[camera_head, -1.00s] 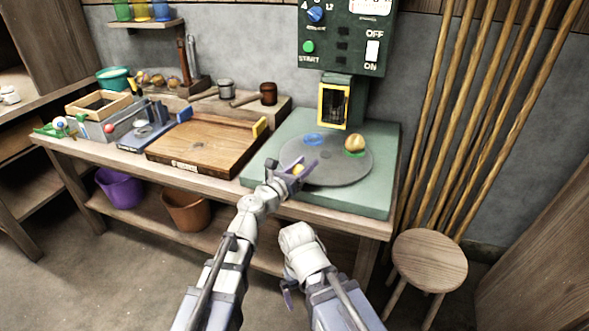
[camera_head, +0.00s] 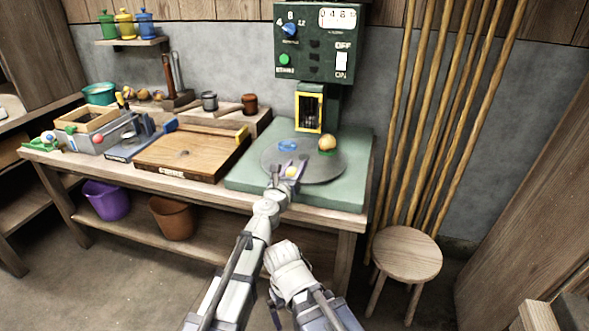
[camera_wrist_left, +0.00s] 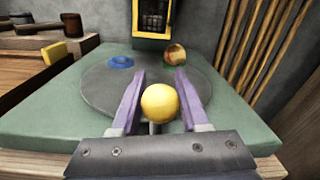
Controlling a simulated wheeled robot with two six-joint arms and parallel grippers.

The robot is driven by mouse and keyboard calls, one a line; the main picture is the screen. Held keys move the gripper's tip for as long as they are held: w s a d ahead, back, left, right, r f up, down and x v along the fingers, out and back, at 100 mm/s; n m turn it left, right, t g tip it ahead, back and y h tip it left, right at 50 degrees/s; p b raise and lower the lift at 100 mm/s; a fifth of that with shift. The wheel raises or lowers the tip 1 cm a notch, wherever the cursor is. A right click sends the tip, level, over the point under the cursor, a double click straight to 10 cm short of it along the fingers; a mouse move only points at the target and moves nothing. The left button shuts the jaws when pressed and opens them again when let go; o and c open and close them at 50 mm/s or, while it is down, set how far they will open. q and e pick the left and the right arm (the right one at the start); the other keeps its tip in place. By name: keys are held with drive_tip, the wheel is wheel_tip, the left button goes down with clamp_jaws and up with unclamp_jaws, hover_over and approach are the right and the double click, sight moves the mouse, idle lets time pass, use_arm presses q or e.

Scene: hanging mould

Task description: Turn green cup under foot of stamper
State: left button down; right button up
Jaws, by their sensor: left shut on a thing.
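The stamper is a tall green machine (camera_head: 316,45) with a yellow-framed window (camera_head: 310,112) low on its front, over a grey round disc (camera_head: 275,168). The foot is not clear. The green cup (camera_head: 327,152) sits on the disc, right of the window and nearer me, with a golden-brown ball (camera_head: 327,142) in it. A blue cup (camera_head: 287,145) sits left of the window. My left gripper (camera_head: 290,172) is at the disc's front edge, shut on a yellow ball knob (camera_wrist_left: 160,102) on a short stem. My right gripper (camera_head: 274,305) hangs low before the table; its fingers are mostly hidden.
A wooden board (camera_head: 190,155) and a grey box of tools (camera_head: 95,133) lie left on the bench. A stool (camera_head: 400,254) and tall poles (camera_head: 430,120) stand right. A purple bucket (camera_head: 107,200) and a brown bucket (camera_head: 172,217) sit underneath.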

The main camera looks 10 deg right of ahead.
use_arm(q)
drive_tip(key=shift+c, duration=2.2)
unclamp_jaws()
drive_tip(key=v, duration=0.7)
drive_tip(key=shift+s, duration=0.35)
drive_tip(key=shift+a, duration=0.15)
